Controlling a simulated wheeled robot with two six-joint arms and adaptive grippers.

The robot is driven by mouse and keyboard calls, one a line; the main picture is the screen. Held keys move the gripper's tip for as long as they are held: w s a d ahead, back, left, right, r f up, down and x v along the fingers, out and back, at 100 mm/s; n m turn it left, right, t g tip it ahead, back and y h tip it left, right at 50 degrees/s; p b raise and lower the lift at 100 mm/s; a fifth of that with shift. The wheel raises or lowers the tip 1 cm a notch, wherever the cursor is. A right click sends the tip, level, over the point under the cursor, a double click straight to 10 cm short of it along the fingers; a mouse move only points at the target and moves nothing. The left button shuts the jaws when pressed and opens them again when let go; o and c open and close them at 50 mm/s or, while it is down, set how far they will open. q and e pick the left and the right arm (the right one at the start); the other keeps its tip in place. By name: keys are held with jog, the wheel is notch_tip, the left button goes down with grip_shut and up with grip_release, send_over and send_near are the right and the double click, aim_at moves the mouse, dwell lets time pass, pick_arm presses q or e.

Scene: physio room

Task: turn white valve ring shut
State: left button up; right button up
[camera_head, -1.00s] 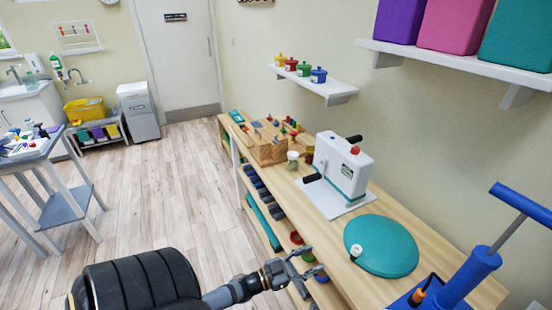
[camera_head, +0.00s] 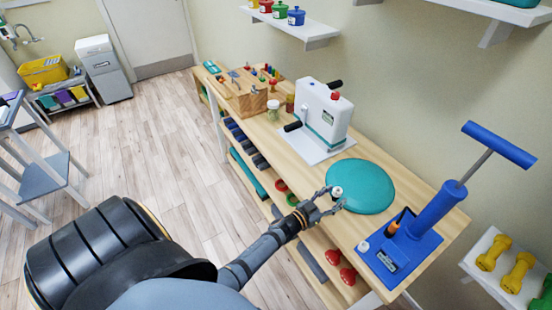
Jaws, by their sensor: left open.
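The white valve ring (camera_head: 337,191) is a small round white piece at the near left edge of the teal round cushion (camera_head: 365,188), which lies flat on the wooden bench. My left gripper (camera_head: 335,200) is open, with its fingers spread right at the ring in the picture. I cannot tell whether the fingers touch it, and they partly hide it. My right gripper is out of view.
A blue hand pump (camera_head: 432,212) stands right of the cushion on the wooden bench (camera_head: 408,180). A white machine with black handles (camera_head: 322,115) stands behind the cushion. Yellow dumbbells (camera_head: 493,253) lie on a shelf at right.

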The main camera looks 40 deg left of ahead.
pick_arm(q)
jog(key=shift+s+d+f+n+y+b, duration=0.2)
jog(key=shift+f+n+y+b, duration=0.3)
jog(key=shift+b, duration=0.4)
jog(key=v, duration=1.1)
jog(key=s+a+f+g+y+p, duration=0.2)
jog(key=s+f, duration=0.3)
jog(key=f, duration=0.5)
jog(key=s+a+f+n+g+y+p, duration=0.1)
jog(key=s+a+f+g, duration=0.3)
jog(key=f, duration=0.7)
jog(key=shift+s+f+g+y+p, duration=0.3)
jog(key=shift+s+g+y+p, duration=0.1)
jog(key=shift+g, duration=0.2)
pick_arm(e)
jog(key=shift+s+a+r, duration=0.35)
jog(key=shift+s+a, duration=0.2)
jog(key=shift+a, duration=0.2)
